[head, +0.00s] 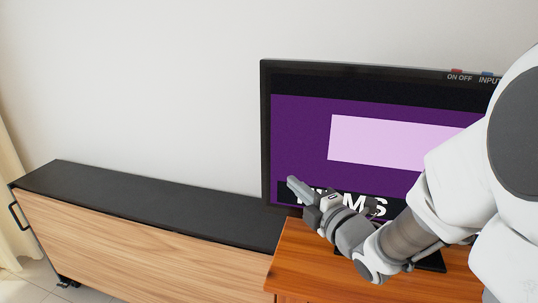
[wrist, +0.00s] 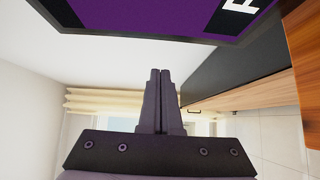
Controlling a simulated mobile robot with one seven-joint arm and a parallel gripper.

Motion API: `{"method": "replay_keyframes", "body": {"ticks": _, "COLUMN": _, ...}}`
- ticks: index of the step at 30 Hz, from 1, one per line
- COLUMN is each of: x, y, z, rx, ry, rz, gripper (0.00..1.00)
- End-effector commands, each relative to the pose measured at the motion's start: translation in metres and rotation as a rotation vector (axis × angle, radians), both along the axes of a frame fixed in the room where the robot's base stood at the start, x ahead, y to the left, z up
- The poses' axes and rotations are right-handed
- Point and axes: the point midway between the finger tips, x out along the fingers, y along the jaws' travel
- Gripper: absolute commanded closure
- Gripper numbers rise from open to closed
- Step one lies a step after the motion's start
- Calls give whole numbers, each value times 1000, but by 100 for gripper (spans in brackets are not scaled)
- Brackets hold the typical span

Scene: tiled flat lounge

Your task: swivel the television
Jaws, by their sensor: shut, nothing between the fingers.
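The television (head: 300,130) stands on a wooden stand at the right in the head view. Its screen is lit purple with a pale rectangle and white lettering, partly hidden by my arm. The television's edge also shows at the top of the wrist view (wrist: 150,30). My gripper (head: 294,184) is shut and empty, in front of the screen's lower left part in the head view. In the wrist view my gripper (wrist: 158,75) points past the screen's edge. I cannot tell whether it touches the television.
A long low cabinet (head: 150,206) with a black top and wood front runs left of the wooden stand (head: 300,262). Its top is bare. A plain wall (head: 140,80) stands behind. A pale curtain (head: 12,215) hangs at the far left.

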Motion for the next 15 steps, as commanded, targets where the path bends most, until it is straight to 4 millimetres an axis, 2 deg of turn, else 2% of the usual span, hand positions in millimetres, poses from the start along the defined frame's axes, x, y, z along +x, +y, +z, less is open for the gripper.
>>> {"method": "replay_keyframes", "body": {"ticks": 5, "x": 13, "y": 9, "z": 1, "rx": -2, "ry": -12, "rz": 11, "gripper": 100}}
{"method": "replay_keyframes", "body": {"ticks": 15, "x": 76, "y": 41, "z": 1, "rx": 1, "ry": -10, "rz": 8, "gripper": 100}}
